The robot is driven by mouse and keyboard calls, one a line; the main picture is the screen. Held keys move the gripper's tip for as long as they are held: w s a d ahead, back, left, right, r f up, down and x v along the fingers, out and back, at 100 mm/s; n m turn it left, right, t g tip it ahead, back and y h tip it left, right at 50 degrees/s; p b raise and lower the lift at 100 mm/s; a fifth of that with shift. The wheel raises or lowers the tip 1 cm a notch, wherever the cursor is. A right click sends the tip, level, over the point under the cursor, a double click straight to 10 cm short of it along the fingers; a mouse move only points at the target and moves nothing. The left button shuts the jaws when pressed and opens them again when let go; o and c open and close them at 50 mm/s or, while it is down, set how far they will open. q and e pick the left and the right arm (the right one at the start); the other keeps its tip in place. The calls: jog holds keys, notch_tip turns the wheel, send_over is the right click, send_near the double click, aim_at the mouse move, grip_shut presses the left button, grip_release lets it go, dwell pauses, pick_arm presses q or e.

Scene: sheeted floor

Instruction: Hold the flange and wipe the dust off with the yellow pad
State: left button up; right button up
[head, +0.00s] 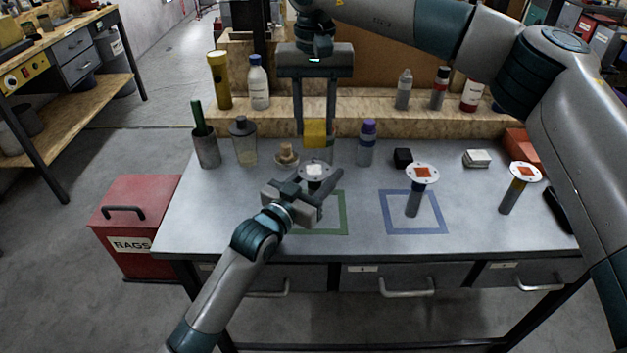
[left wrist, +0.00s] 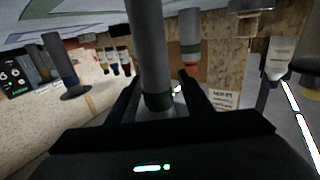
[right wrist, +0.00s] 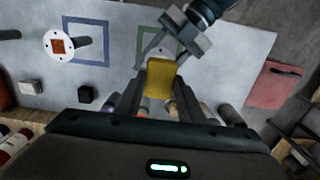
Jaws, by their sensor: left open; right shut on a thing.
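A flange with a pale patch on its round top (head: 314,169) stands by the green square outline. My left gripper (head: 321,178) is open around its grey stem, which shows between the fingers in the left wrist view (left wrist: 150,50). My right gripper (head: 317,130) is shut on the yellow pad (head: 315,140) and holds it above and behind that flange, apart from it. The pad also shows in the right wrist view (right wrist: 160,78). A second flange (head: 422,174) with an orange patch stands in the blue square. A third flange (head: 524,172), also orange-patched, stands at the right.
The grey table (head: 210,228) has a green outline (head: 345,222) and a blue outline (head: 440,215). A cup (head: 206,150), bottles (head: 367,145), a black block (head: 403,157) and a white block (head: 477,158) line the back. A wooden shelf (head: 440,123) stands behind. A red rag bin (head: 135,215) is left.

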pick_arm(q)
jog(key=shift+w+d, duration=0.15)
jog(key=shift+w, duration=0.1)
grip_shut()
dwell(0.6)
